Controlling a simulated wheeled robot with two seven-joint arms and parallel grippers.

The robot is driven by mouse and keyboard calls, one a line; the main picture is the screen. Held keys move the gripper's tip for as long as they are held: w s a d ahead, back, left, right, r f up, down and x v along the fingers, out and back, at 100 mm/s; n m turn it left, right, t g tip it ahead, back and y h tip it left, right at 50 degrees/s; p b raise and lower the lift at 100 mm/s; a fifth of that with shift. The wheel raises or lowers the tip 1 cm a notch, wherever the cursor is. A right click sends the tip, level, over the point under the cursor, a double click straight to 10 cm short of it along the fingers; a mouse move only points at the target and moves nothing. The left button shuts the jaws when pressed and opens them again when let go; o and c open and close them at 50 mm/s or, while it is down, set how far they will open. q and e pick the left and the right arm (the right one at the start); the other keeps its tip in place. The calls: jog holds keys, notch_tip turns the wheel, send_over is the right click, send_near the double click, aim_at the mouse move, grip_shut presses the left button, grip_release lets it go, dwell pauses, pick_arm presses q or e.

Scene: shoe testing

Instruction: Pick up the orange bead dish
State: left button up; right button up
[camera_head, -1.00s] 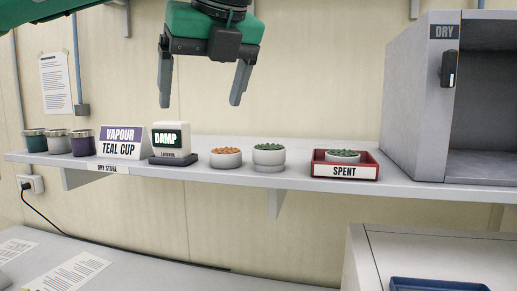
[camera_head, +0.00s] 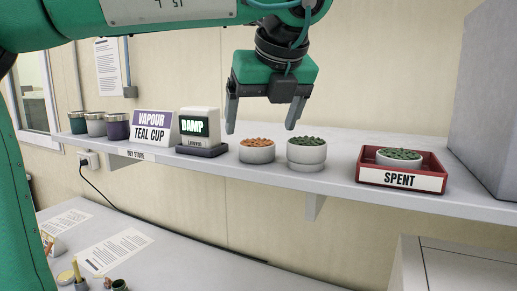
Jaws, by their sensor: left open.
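The orange bead dish (camera_head: 257,152) is a small pale round dish filled with orange beads. It sits on the shelf just right of the damp display. My left gripper (camera_head: 261,130) is open and empty, its two fingers pointing down. In the picture its fingertips lie just above the orange bead dish, one to the left and one to the right of it; I cannot tell the exact depth between them. My right gripper is out of view.
Close right of the orange dish stands a green bead dish (camera_head: 306,158), seemingly stacked. A red SPENT tray (camera_head: 430,165) holds another green bead dish (camera_head: 399,157). The DAMP display (camera_head: 200,128), VAPOUR TEAL CUP sign (camera_head: 152,126) and several lidded cups (camera_head: 117,127) stand left. A grey cabinet (camera_head: 485,100) is at right.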

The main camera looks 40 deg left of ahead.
aim_at(258, 143)
pick_arm(q)
jog(key=shift+a+f, duration=0.1)
jog(key=shift+f, duration=0.05)
jog(key=shift+a, duration=0.1)
jog(key=p+x, duration=0.3)
jog(key=x, duration=0.1)
jog(key=shift+w+f, duration=0.1)
jog(key=shift+w, duration=0.15)
jog(key=shift+a+f, duration=0.2)
jog(key=shift+f, duration=0.2)
jog(key=shift+d, duration=0.15)
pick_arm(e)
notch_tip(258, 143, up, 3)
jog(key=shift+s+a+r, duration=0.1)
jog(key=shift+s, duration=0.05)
pick_arm(q)
jog(key=c, duration=1.1)
